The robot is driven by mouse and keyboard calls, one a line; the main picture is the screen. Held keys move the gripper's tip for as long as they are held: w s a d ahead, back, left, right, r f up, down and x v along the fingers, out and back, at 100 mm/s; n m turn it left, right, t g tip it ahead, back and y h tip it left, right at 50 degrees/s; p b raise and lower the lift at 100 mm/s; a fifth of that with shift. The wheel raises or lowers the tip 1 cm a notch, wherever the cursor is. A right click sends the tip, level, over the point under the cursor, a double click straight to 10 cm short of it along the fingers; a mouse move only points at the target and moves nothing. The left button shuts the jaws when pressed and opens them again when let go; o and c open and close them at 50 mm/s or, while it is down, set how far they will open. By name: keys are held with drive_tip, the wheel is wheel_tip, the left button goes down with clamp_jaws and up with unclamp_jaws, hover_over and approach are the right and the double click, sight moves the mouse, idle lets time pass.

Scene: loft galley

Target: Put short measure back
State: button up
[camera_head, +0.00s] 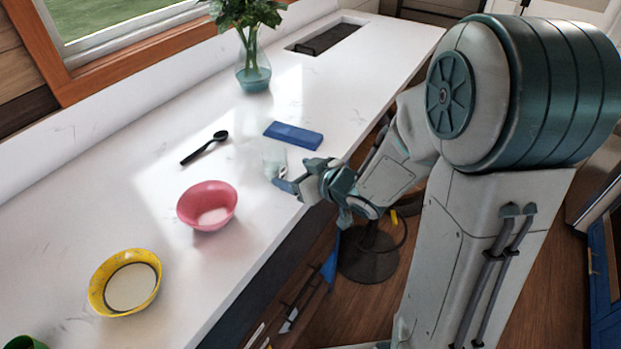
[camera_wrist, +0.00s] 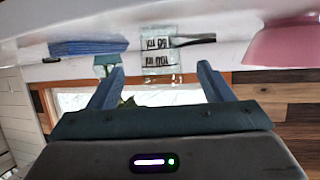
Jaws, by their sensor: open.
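A small clear glass, which looks like the short measure (camera_head: 274,160), stands on the white counter between the pink bowl and the blue block. In the wrist view the clear glass (camera_wrist: 161,62) has dark marks showing on or through it, and it lies between the two fingers' lines, around their tips. My gripper (camera_head: 299,175) is low at the counter's front edge, right beside the glass. In the wrist view my gripper (camera_wrist: 160,68) has its fingers wide apart and nothing is gripped. I cannot tell whether the tips reach past the glass's near side.
A pink bowl (camera_head: 207,204), yellow bowl (camera_head: 130,283), black spoon (camera_head: 204,147), blue block (camera_head: 293,135) and glass vase with leaves (camera_head: 253,75) stand around on the counter (camera_head: 100,210). A sink (camera_head: 328,38) is at the far end. A green item (camera_head: 25,343) is cut off at the lower left.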

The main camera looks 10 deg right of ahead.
drive_tip(key=shift+b+v, duration=0.5)
drive_tip(key=shift+v, duration=0.5)
drive_tip(key=s+d+r+m+g+h+b, duration=0.15)
drive_tip(key=s+d+m+h+b, duration=0.35)
drive_tip(key=d+h, duration=0.7)
drive_tip(key=s+a+f+m+g+y+p, duration=0.1)
drive_tip(key=s+g, duration=0.5)
drive_tip(key=s, duration=0.8)
drive_tip(key=f+m+y, duration=0.1)
drive_tip(key=y, duration=0.1)
drive_tip(key=shift+a+m+y, duration=0.3)
drive_tip(key=shift+m, duration=0.1)
